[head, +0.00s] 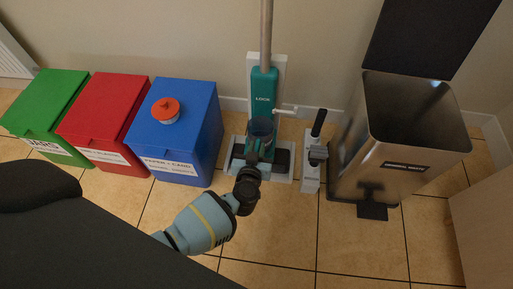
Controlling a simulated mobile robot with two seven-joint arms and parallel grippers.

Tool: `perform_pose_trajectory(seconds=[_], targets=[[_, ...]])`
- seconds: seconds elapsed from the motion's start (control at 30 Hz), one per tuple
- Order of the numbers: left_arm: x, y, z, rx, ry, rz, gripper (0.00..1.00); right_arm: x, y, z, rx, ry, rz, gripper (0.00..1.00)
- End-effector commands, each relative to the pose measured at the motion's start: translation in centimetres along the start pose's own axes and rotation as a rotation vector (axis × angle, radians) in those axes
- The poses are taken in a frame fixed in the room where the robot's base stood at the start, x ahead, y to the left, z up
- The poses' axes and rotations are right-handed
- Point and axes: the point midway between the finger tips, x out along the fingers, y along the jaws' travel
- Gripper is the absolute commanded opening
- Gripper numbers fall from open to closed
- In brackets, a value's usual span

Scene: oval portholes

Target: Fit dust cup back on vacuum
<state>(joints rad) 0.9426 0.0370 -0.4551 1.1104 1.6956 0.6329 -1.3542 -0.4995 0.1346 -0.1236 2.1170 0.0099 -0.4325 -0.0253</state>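The teal upright vacuum (262,88), marked LOCK, stands against the back wall with its pole rising out of view. A dark, see-through dust cup (262,130) is upright in front of the vacuum's lower body. I cannot tell whether it is seated there. My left gripper (252,170) is just below the cup, at the end of my blue-grey arm, and overlaps the vacuum's base. Its fingers are too small and dark to read, and their contact with the cup is unclear. My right gripper is out of view.
Left stand green (60,95), red (112,95) and blue (195,105) bins; an orange-topped white object (166,110) sits on the blue lid. A black-handled tool on a pale stand (311,175) and an open steel bin (355,150) are right. Tiled floor in front is clear.

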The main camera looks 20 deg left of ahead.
Motion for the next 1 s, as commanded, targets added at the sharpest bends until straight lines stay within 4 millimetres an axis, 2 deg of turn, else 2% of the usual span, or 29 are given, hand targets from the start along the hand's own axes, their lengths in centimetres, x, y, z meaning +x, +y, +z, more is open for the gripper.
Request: perform_pose_trajectory(seconds=[0.03, 0.1, 0.47, 0.8, 1.0], targets=[[0.0, 0.0, 0.0, 0.0, 0.0, 0.0, 0.27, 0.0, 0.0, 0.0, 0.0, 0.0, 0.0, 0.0], [0.0, 0.0, 0.0, 0.0, 0.0, 0.0, 0.37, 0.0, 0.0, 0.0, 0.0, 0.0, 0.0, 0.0], [-0.6, 0.0, 0.0, -0.001, -0.003, 0.0, 0.37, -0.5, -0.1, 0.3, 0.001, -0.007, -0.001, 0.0], [-5.6, 0.0, -0.4, -0.002, 0.0, 0.0, 0.37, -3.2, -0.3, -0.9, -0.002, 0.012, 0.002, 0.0], [-7.5, 0.0, -0.2, -0.001, 0.0, 0.0, 0.37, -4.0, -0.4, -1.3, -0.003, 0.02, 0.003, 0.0]])
